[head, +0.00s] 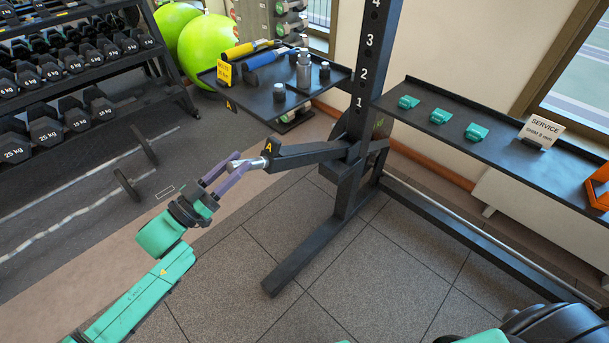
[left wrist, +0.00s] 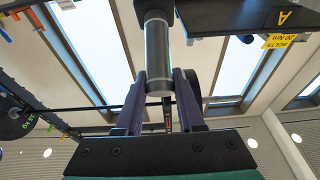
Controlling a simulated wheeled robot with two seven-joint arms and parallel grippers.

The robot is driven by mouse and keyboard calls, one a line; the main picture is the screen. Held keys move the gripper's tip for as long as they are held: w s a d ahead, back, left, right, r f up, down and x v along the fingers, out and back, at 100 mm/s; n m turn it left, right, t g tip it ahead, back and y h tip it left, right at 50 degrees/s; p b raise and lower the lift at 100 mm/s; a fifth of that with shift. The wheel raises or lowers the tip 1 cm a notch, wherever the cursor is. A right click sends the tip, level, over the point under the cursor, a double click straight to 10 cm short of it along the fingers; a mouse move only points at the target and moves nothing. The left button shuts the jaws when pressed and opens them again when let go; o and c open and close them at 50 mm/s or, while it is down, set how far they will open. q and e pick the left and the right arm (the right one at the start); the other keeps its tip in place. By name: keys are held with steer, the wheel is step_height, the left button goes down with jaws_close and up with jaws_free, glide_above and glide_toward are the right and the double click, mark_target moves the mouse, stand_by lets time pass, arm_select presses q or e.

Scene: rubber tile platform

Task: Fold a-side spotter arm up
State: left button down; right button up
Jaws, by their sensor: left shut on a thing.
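The a-side spotter arm (head: 318,152) is a dark bar marked with an orange A. It juts out to the left from the black upright (head: 365,70), roughly level, near the upright's number 1. A silver round grip (head: 251,164) sticks out of its free end. My left gripper (head: 238,165), with purple fingers, is shut on this grip. In the left wrist view the grey cylindrical grip (left wrist: 158,55) stands between the two fingers. My right gripper does not show; only parts of my body show at the bottom right.
A black tray (head: 330,76) with bottles and tools hangs above the spotter arm. A shelf (head: 490,150) with several green pieces and a SERVICE card (head: 541,131) stands right. A dumbbell rack (head: 90,90) stands left. The tiled floor (head: 340,285) in front is clear.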

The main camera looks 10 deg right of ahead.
arm_select(q)
steer(key=w+d+r+p, duration=0.4)
steer(key=d+r+p, duration=0.2)
steer(key=r, duration=0.5)
steer(key=shift+w+d, duration=0.15)
steer(key=shift+d, duration=0.3)
steer(key=shift+r, duration=0.1)
steer(key=w+d+r, duration=0.5)
steer(key=d+r, duration=0.3)
steer(key=d, duration=0.1)
steer(key=shift+w+r+p, duration=0.25)
steer(key=shift+w+p, duration=0.1)
steer(key=shift+p, duration=0.1)
